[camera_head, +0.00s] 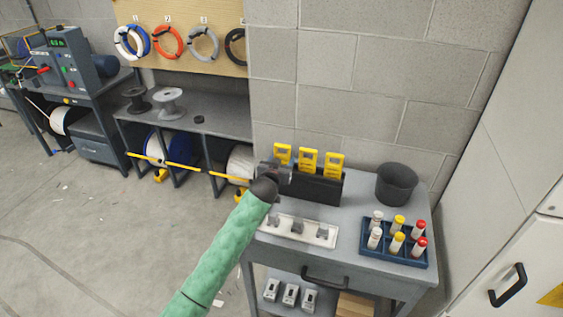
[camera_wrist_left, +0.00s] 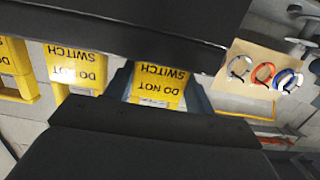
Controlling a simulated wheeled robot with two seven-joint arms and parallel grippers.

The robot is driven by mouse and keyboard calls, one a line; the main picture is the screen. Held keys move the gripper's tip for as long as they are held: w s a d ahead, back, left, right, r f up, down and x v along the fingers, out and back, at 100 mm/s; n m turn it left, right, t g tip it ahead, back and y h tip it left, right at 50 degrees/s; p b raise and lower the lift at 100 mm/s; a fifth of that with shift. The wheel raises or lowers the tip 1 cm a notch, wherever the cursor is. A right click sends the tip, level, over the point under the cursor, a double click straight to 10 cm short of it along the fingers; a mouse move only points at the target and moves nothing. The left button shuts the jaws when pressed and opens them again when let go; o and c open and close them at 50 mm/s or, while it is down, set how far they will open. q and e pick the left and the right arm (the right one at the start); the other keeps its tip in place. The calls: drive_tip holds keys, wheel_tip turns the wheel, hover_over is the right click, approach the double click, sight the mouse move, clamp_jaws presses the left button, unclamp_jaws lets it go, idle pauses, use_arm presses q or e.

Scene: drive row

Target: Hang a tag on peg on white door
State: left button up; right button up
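Three yellow tags, the left one (camera_head: 282,154), the middle one (camera_head: 307,160) and the right one (camera_head: 334,164), stand in a black holder (camera_head: 318,190) on a grey cart. My left gripper (camera_head: 275,173) is at the left tag. In the left wrist view, the fingers of my left gripper (camera_wrist_left: 160,98) stand apart on either side of this tag (camera_wrist_left: 158,82), whose text is upside down. Contact between fingers and tag cannot be made out. The white door (camera_head: 510,190) is at the right; no peg can be made out on it. My right gripper is not in view.
On the cart (camera_head: 345,245) are a white tray (camera_head: 298,231), a dark cup (camera_head: 396,184) and a blue rack (camera_head: 395,252) with several capped tubes. A block wall (camera_head: 350,80) stands behind. A black handle (camera_head: 508,286) is at lower right. The floor at left is open.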

use_arm(q)
drive_tip(key=shift+c, duration=0.2)
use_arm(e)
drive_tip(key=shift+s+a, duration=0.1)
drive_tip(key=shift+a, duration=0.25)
